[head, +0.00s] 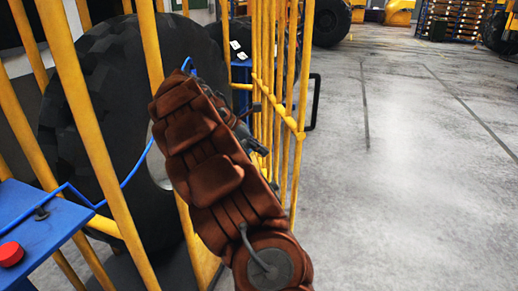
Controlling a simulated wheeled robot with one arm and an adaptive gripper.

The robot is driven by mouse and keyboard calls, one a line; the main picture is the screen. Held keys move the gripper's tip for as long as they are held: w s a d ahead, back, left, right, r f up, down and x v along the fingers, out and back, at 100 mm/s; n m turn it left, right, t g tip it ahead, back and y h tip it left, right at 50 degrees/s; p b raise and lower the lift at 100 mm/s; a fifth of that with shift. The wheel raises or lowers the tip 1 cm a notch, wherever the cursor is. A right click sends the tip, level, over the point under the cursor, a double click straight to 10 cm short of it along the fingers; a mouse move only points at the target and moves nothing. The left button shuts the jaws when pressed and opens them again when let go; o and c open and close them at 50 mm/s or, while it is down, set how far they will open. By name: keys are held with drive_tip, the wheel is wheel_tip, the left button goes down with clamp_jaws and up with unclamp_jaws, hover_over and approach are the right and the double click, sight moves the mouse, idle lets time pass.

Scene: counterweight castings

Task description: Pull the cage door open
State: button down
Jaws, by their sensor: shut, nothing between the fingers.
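The yellow barred cage door (284,70) stands upright at the middle top of the head view, seen nearly edge-on. A black bar handle (316,102) sticks out from its right side. My gripper (258,146) is dark and partly hidden behind my own reddish-brown arm. It is shut and empty, close to the door's bars on the left of the handle as pictured. I cannot tell whether it touches the bars.
Yellow cage bars (84,110) fill the left, with a large black tyre (85,95) behind them. A blue stand (40,228) with a red button (10,254) is at lower left. Grey floor (420,190) lies clear on the right. Loaded shelving (460,20) stands far back.

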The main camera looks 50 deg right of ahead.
sight(294, 164)
drive_tip(key=shift+s+d+f, duration=0.7)
drive_tip(key=shift+s+d, duration=0.2)
drive_tip(key=shift+d, duration=0.2)
drive_tip(key=shift+s+d+f, duration=0.75)
drive_tip(key=shift+s+d, duration=0.1)
drive_tip(key=shift+d, duration=0.2)
drive_tip(key=shift+s+d+f, duration=0.7)
drive_tip(key=shift+s+d, duration=0.2)
drive_tip(key=shift+d, duration=0.2)
